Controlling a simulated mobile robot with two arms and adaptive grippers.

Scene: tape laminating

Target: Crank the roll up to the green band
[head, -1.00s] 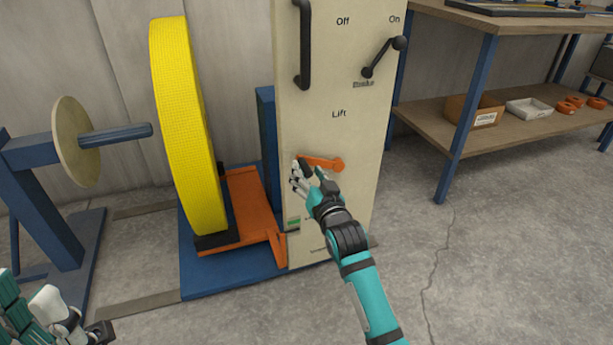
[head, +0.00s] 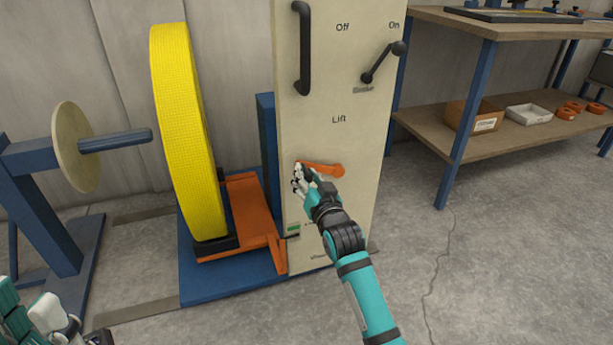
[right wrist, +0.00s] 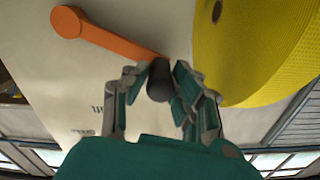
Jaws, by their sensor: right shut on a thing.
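The yellow roll (head: 187,130) stands upright on the orange lift platform (head: 252,210), left of the cream control column. The orange crank arm (head: 326,170) is on the column below the word "Lift" and points left. My right gripper (head: 301,181) is at its left end. In the right wrist view my right gripper (right wrist: 155,88) is shut on the black crank handle (right wrist: 159,82). The small green band (head: 293,227) is low on the column's left edge, with a dark mark just below it. My left gripper (head: 80,335) is partly cut off at the lower left; its fingers are unclear.
A blue stand with a round disc and a blue spindle (head: 115,141) is left of the roll. A shelf (head: 430,140) with boxes is at the right. The floor in front is clear.

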